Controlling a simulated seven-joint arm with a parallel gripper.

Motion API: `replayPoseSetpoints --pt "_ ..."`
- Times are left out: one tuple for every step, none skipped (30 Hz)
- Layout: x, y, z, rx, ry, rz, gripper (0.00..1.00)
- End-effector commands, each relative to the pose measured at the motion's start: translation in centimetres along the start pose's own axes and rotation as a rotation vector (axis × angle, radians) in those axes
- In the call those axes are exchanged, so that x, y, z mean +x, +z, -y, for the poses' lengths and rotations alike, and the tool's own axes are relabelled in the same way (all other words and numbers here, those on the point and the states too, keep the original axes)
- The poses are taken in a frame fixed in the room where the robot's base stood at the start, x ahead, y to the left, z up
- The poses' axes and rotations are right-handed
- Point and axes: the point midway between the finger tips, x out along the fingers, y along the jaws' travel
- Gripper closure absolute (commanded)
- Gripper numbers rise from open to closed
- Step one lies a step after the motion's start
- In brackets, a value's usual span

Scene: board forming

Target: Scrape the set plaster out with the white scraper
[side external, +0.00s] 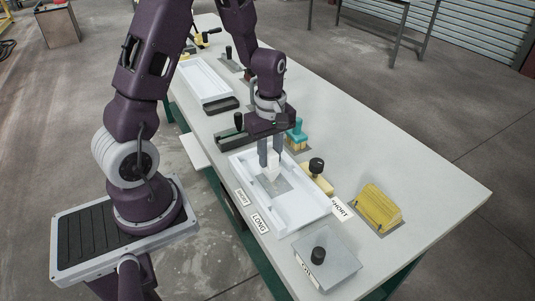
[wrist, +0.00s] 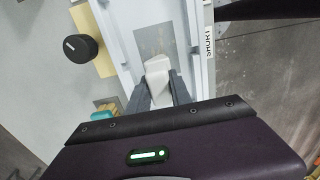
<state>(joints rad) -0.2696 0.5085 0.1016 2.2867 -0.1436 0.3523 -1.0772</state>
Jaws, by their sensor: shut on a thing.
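My gripper (side external: 269,158) is shut on a white block-shaped tool, which looks like the white scraper (side external: 272,170), and holds it over the inside of a long white mould tray (side external: 315,214). The wrist view also shows the scraper (wrist: 157,70) between my gripper's fingers (wrist: 160,95). A flat grey rectangular patch (wrist: 155,40) lies on the tray floor just beyond the scraper; it also shows in the side view (side external: 279,184). I cannot tell plaster from the tray's white surface, or whether the scraper touches the floor.
A black-knobbed tan tool (side external: 318,180) and a teal-handled brush (side external: 296,136) stand along the tray's right side. Another white tray (side external: 204,83) lies farther back. The table's right side (side external: 400,150) is clear.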

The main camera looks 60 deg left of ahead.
Motion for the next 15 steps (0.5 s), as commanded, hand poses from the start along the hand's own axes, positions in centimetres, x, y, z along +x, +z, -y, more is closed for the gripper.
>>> replayPoseSetpoints --pt "-0.1 0.5 0.0 0.002 0.001 -0.001 1.0" --pt "-0.2 0.8 0.0 0.003 0.0 0.0 1.0" --pt "-0.1 1.1 0.0 0.002 -0.001 0.0 1.0" --pt "0.1 1.4 0.0 0.001 -0.001 0.0 1.0" --pt "-0.1 1.6 0.0 0.001 0.002 -0.001 1.0" --pt "-0.6 2.0 0.0 0.001 0.003 -0.001 1.0" --pt "-0.6 2.3 0.0 0.001 0.002 -0.001 1.0" --pt "-0.6 2.6 0.0 0.001 0.001 0.0 1.0" --pt "-0.3 2.9 0.1 0.0 -0.002 0.0 1.0" --pt "0.0 3.2 0.1 0.001 -0.002 0.0 1.0" --pt "0.0 3.5 0.0 0.003 -0.001 0.0 1.0" --pt "-0.5 3.8 0.0 0.002 0.003 -0.001 1.0" --pt "-0.8 4.1 0.0 0.002 0.002 0.0 1.0" --pt "-0.8 4.4 0.1 0.002 0.001 0.0 1.0" --pt "-0.6 4.8 0.1 0.002 -0.001 0.0 1.0"
